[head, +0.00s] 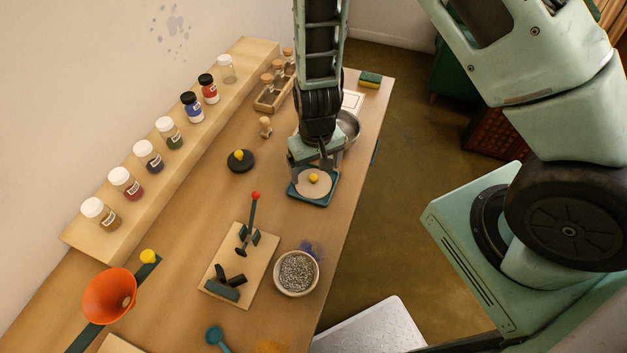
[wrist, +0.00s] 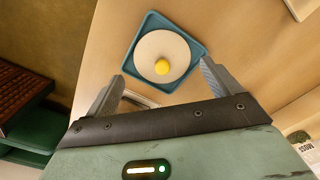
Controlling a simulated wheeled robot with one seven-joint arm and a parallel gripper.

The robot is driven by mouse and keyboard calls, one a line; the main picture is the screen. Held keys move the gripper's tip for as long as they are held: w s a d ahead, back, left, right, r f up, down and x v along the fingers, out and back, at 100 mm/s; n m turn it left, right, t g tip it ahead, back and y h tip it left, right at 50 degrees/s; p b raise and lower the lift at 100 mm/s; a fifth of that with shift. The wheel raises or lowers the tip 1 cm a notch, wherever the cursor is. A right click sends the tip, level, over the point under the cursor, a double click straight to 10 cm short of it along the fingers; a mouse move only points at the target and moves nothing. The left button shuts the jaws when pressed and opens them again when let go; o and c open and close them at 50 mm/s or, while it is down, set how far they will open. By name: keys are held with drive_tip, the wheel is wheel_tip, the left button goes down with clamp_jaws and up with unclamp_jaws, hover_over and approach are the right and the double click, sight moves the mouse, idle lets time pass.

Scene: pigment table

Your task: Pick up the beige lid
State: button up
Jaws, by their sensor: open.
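The beige lid (head: 304,190) is a round flat disc with a yellow knob (head: 313,178). It lies on a square teal tray (head: 322,203) on the wooden table. In the wrist view the lid (wrist: 160,42) shows whole on the tray (wrist: 148,22), with its knob (wrist: 162,67) near the lid's lower edge. My gripper (wrist: 161,73) is open and empty, its fingers on either side of the lower part of the lid in the picture. In the head view my gripper (head: 319,160) is just behind the lid and seems above it; the exact height is hard to tell.
A dark lid with a yellow knob (head: 234,163) and a wooden peg (head: 265,124) stand to the left. A metal bowl (head: 349,125) is behind my gripper. A board with a red-knobbed lever (head: 222,273) and a bowl of grains (head: 296,288) are nearer. Jars line the shelf (head: 160,158).

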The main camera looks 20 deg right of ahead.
sight(314, 176)
drive_tip(key=f+p, duration=0.1)
drive_tip(key=f, duration=0.1)
drive_tip(key=w+f+p, duration=0.1)
drive_tip(key=f, duration=0.1)
drive_tip(key=shift+f, duration=0.6)
drive_tip(key=c, duration=0.6)
